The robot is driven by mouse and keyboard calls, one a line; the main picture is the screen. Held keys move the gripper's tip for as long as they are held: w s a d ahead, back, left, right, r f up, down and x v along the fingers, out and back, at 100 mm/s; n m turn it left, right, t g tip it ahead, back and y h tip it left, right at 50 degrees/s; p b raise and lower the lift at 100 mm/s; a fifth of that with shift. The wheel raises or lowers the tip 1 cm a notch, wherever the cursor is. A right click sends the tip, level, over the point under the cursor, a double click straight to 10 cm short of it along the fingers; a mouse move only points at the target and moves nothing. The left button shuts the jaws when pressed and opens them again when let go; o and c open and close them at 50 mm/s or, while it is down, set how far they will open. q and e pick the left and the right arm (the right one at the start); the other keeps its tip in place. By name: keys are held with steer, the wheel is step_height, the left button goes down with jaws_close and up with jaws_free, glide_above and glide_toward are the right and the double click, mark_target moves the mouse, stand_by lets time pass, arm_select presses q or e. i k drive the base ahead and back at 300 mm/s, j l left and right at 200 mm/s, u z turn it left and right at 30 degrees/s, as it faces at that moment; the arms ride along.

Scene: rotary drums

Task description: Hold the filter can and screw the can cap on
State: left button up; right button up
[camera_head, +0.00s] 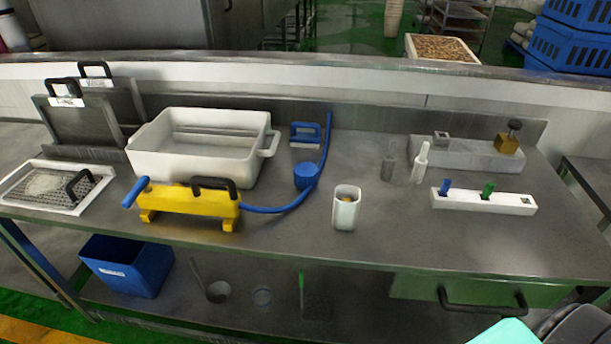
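A white, open-topped can (345,212), which looks like the filter can, stands upright near the front middle of the steel table. Something yellow-orange shows inside its mouth. A round blue ridged piece (307,175), which may be the can cap, sits behind and left of the can, apart from it. A blue hose (325,140) runs beside this piece; I cannot tell whether they are joined.
A yellow device (185,203) with a black handle stands left of the can. A white tub (190,162) is behind it. A white block (510,204) with blue and green pieces lies right. Small bottles (420,165) stand behind.

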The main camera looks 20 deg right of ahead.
mark_target(345, 213)
steer(key=i+j+z, duration=0.55)
steer(key=j+z, duration=0.3)
steer(key=i+j+z, duration=0.25)
steer(key=j, duration=0.25)
steer(key=k, duration=0.1)
